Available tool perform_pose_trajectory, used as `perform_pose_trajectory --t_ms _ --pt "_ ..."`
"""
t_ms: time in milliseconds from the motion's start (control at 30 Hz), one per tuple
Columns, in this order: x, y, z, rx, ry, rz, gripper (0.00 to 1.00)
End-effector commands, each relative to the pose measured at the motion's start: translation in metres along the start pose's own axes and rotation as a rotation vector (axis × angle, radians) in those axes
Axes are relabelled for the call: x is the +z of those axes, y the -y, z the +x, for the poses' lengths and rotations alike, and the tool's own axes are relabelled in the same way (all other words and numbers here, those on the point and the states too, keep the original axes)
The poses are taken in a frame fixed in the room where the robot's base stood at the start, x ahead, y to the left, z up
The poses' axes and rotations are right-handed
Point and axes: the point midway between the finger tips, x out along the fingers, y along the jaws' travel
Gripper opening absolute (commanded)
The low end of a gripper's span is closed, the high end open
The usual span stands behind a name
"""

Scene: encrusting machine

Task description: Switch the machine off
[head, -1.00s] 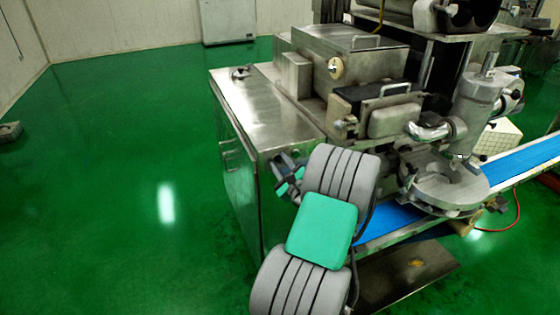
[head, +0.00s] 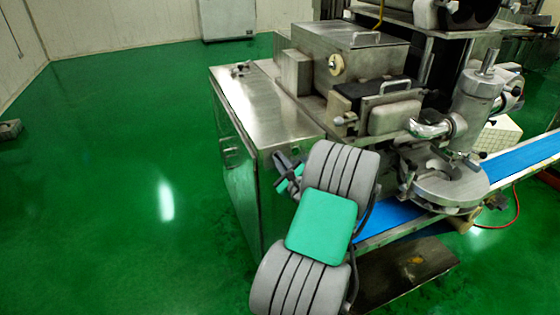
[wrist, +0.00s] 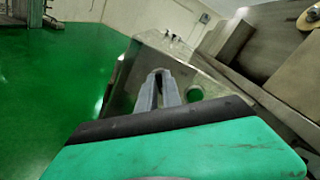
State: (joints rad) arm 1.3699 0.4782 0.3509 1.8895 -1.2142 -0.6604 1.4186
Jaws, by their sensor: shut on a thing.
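The encrusting machine (head: 262,105) is a steel cabinet with metal units on top. My gripper (head: 281,160) is at its near side, just below the top edge, mostly hidden behind my arm in the head view. In the wrist view my gripper (wrist: 158,76) has its two grey fingers converging at the tips, against the machine's steel panel (wrist: 215,88). It is shut on a small part there, seemingly the switch, which the fingertips hide. A round green button (wrist: 194,93) shows on the panel just right of the fingers, apart from them.
A blue conveyor belt (head: 525,160) runs along the machine's right side, below a round metal outlet (head: 450,190). A metal plate (head: 405,275) lies low in front. The green floor (head: 110,170) to the left is open.

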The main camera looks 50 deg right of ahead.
Motion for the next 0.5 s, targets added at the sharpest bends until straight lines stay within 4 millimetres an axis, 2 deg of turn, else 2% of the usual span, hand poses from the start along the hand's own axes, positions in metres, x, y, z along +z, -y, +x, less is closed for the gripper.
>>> perform_pose_trajectory --t_ms 267,500 --pt "-0.0007 -0.0028 -0.0001 0.004 0.0 -0.022 0.0" --pt "-0.0021 -0.0042 0.0002 0.004 0.002 -0.127 0.0"
